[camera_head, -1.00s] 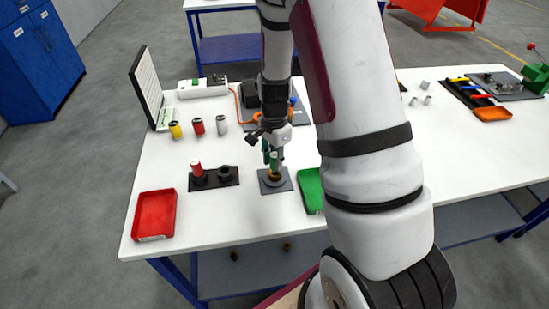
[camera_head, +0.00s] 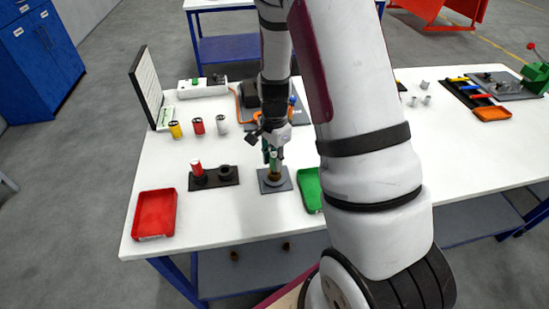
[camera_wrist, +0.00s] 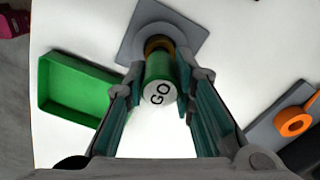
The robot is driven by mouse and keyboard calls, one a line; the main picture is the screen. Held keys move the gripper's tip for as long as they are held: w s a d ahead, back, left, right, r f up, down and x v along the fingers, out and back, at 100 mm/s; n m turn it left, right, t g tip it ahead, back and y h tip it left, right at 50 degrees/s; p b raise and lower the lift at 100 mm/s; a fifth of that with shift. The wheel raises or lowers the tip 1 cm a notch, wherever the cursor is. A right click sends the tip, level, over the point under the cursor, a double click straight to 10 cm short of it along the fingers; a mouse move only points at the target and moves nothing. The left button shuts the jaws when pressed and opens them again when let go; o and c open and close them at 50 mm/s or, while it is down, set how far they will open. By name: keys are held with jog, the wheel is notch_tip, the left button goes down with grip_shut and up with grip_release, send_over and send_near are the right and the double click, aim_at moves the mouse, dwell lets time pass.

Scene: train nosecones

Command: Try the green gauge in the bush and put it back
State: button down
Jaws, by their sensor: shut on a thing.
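My gripper (camera_head: 272,156) is shut on the green gauge (camera_wrist: 160,72), whose pale end cap reads "GO" in the wrist view. The gauge stands roughly upright in line with the brass bush (camera_wrist: 158,44), which sits on a grey square plate (camera_head: 275,187) on the white table. The gauge's lower end meets the bush's top in the picture; how deep it sits inside, I cannot tell. In the head view my fingers partly cover the gauge.
A black two-place holder (camera_head: 228,181) with a red gauge (camera_head: 197,168) stands left of the plate. A green tray (camera_head: 310,186) lies close on the right, a red tray (camera_head: 155,214) at front left.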

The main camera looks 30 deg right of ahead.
jog(key=shift+f+b, duration=0.3)
jog(key=shift+f, duration=0.75)
dwell(2.3)
jog(key=shift+r, duration=0.1)
dwell(0.8)
jog(key=shift+r+p, duration=1.45)
jog(key=shift+r, duration=2.2)
jog(key=shift+w+a, duration=0.1)
